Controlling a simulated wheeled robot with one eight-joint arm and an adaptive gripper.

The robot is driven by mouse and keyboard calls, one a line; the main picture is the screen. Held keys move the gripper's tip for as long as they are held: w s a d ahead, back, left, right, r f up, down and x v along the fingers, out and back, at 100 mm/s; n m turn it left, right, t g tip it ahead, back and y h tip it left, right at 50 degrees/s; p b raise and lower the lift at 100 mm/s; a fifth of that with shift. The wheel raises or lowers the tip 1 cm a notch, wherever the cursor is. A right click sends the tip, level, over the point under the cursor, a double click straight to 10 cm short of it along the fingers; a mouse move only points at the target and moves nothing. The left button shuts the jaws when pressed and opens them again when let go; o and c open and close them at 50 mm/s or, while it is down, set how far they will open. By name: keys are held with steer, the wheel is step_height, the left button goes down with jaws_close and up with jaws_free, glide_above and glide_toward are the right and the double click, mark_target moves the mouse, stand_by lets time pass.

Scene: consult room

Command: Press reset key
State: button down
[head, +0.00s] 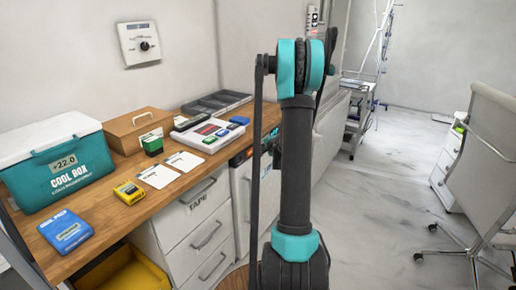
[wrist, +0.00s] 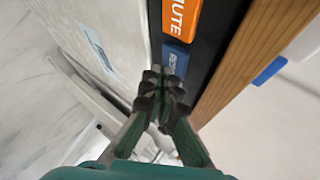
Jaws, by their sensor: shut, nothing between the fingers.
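In the wrist view a blue key (wrist: 176,57) with partly hidden pale lettering sits on a black panel (wrist: 213,48). An orange key (wrist: 181,18) lettered "UTE", cut off by the picture's edge, is beside it. My gripper (wrist: 163,84) is shut and empty. Its fingertips are at the near edge of the blue key and cover part of it. I cannot tell whether they touch it. In the head view my arm hides the gripper and most of the panel area below the worktop.
A wooden worktop edge (wrist: 250,62) runs close beside the panel. Drawers (head: 195,228) are below. The floor (head: 385,200) at right is clear up to a chair (head: 485,150).

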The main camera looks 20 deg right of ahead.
steer(key=shift+w+a, duration=0.35)
steer(key=shift+w, duration=0.05)
stand_by(0.8)
steer(key=shift+s+d, duration=0.6)
steer(key=shift+s, duration=0.15)
steer(key=shift+s+d, duration=0.75)
steer(key=shift+s, duration=0.25)
steer(key=shift+s+d, duration=0.75)
steer(key=shift+s, duration=0.2)
